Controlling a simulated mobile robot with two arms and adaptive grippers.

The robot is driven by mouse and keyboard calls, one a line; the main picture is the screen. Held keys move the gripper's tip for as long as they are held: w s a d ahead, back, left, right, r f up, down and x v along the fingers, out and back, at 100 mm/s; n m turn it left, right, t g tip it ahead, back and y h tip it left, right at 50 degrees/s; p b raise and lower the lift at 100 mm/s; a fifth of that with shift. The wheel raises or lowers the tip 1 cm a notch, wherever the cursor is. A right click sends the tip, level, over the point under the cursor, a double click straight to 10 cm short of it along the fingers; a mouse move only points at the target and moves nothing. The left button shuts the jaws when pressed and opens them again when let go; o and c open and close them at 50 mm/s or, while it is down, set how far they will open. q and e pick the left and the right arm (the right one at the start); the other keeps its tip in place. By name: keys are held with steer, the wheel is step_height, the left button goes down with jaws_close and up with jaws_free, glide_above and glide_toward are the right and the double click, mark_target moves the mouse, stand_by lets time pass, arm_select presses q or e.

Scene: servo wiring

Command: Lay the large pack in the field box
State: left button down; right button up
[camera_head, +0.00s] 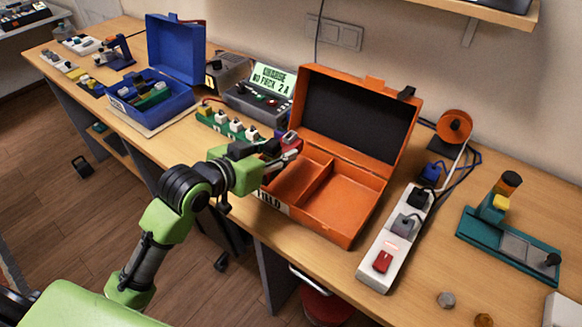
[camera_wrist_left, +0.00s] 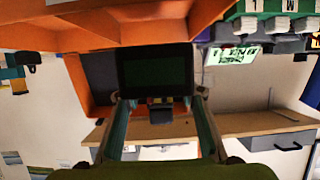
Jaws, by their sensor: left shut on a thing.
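The field box (camera_head: 325,229) is an orange case with its lid open against the back and a divider making two compartments. Both look empty where I see their floors. My left gripper (camera_head: 291,156) is at the box's left side, over the left compartment's edge. In the left wrist view, the gripper (camera_wrist_left: 158,105) is shut on a dark block, which I take for the large pack (camera_wrist_left: 155,68). In the head view the pack is mostly hidden by the gripper, and its exact height over the box is unclear. My right gripper is not in view.
Left of the box are a green rack (camera_head: 228,124) of several packs and a charger (camera_head: 258,100) with a lit sign. A blue case (camera_head: 150,98) stands further left. Right of the box are a white power strip (camera_head: 378,262) and a teal fixture (camera_head: 508,246).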

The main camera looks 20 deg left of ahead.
arm_select(q)
glide_above(290, 179)
step_height(290, 179, down, 4)
steer(key=shift+s+a+f, duration=0.1)
step_height(290, 179, down, 3)
steer(key=shift+f, duration=0.2)
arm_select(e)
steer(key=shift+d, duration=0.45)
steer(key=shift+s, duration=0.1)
arm_select(q)
steer(key=shift+f, duration=0.15)
steer(key=c, duration=1.4)
jaws_free()
steer(key=shift+f, duration=0.15)
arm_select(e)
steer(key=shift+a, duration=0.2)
